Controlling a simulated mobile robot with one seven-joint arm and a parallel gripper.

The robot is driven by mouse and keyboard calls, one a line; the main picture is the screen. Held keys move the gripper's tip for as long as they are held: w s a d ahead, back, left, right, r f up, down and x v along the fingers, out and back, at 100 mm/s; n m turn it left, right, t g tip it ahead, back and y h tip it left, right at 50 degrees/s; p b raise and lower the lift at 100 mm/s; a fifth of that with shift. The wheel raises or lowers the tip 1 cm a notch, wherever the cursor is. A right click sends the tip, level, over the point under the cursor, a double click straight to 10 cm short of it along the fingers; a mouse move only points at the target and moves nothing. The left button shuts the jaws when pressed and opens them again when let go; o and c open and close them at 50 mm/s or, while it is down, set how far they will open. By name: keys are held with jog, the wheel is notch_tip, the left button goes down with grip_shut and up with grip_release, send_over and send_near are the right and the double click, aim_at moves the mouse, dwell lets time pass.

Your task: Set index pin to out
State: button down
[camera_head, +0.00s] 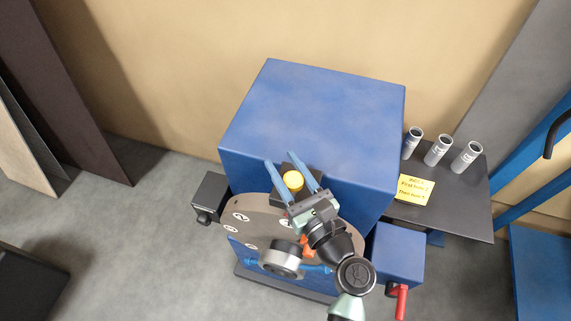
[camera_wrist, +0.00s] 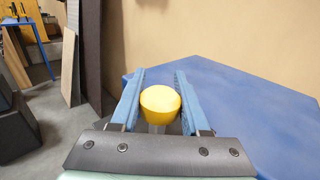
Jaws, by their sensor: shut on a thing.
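The index pin has a round yellow knob (camera_head: 293,180) on a dark block at the front of the blue machine housing. In the wrist view the yellow knob (camera_wrist: 160,102) sits between my two blue fingers, with a pale stem below it. My gripper (camera_head: 280,160) reaches over the disc from the front and is shut on the knob; the fingers' contact with it is hard to make out. A round grey index plate (camera_head: 262,222) with white number labels stands just below the knob, partly covered by my arm.
The blue housing (camera_head: 312,105) rises behind my gripper. A silver hub (camera_head: 281,259) with a blue handle sits on the plate. A red lever (camera_head: 401,301) is at lower right. A dark shelf (camera_head: 463,215) holds white tubes and a yellow note (camera_head: 414,190).

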jog(key=shift+r, duration=0.6)
jog(key=shift+c, duration=1.9)
grip_release()
jog(key=shift+r, duration=0.1)
jog(key=shift+s+d+f, duration=0.1)
jog(key=shift+s+f, duration=0.05)
jog(key=shift+f, duration=0.05)
jog(key=b+v, duration=0.3)
jog(key=v, duration=0.9)
jog(key=shift+s+d+b, duration=0.15)
jog(key=shift+s+b, duration=0.1)
jog(key=shift+b, duration=0.05)
jog(key=shift+r, duration=0.1)
